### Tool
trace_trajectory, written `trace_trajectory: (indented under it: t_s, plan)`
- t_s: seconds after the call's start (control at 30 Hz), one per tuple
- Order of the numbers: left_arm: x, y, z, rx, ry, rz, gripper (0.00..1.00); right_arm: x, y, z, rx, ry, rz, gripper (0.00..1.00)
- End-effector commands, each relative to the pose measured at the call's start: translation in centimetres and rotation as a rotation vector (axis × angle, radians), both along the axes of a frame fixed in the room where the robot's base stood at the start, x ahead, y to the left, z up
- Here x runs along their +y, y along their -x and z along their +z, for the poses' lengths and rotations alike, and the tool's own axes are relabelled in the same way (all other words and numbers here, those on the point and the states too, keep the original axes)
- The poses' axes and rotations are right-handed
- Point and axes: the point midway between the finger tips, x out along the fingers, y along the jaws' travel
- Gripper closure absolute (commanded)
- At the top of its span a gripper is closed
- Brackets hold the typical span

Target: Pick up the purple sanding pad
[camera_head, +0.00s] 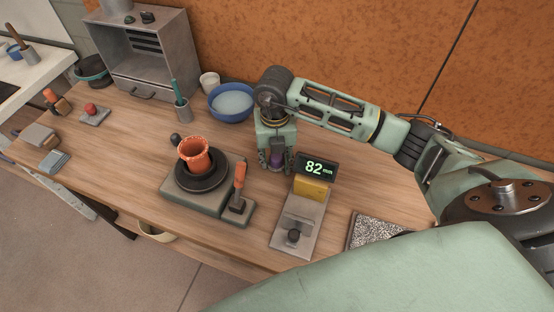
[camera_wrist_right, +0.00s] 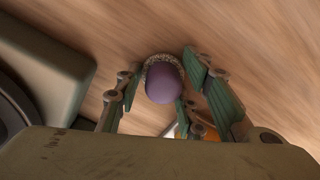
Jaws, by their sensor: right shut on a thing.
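The purple sanding pad (camera_head: 277,157) is between the fingers of my right gripper (camera_head: 275,164), over the wooden table right of the wheel unit. In the right wrist view the pad (camera_wrist_right: 163,84) shows a rounded purple top with a grainy grey rim. The fingers of my right gripper (camera_wrist_right: 168,95) are shut on it from both sides. I cannot tell whether the pad touches the table. My left gripper is not in view.
A gauge reading 82 mm (camera_head: 316,168), with a yellow block (camera_head: 311,188), stands close right of the gripper. Left of it is a turntable unit (camera_head: 190,204) with an orange pot (camera_head: 194,155). A blue bowl (camera_head: 249,115) is behind. A speckled slab (camera_head: 375,231) lies front right.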

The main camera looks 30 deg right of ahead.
Motion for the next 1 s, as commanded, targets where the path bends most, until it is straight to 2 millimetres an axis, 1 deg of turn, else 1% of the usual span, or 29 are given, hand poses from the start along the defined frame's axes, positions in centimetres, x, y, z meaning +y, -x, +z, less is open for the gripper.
trace_trajectory:
  t_s: [0.17, 0.27, 0.37, 0.47, 0.5, 0.6, 0.9, 1.0]
  plan:
    - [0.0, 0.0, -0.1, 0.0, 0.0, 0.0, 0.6, 0.0, 0.0, 0.3, -0.001, -0.001, 0.0, 0.9]
    - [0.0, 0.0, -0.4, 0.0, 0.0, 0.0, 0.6, 0.0, -0.1, 0.9, -0.005, -0.001, 0.0, 0.9]
    - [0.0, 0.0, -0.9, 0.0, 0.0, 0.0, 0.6, 0.0, -0.2, 2.1, -0.006, -0.002, 0.0, 0.9]
    - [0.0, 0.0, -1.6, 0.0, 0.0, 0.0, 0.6, 0.0, -0.2, 4.1, -0.008, -0.001, 0.001, 0.9]
    - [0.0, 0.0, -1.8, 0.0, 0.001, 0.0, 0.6, -1.0, 0.4, 4.4, -0.004, 0.003, -0.004, 0.9]
    - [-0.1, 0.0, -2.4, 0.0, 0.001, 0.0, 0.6, -2.7, 1.6, 5.6, -0.004, 0.004, -0.004, 0.9]
    - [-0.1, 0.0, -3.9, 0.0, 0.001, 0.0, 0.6, -7.2, 4.8, 8.9, -0.003, 0.003, -0.004, 0.9]
    - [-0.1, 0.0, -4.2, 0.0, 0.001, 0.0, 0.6, -8.3, 5.6, 9.8, -0.001, 0.003, -0.002, 0.9]
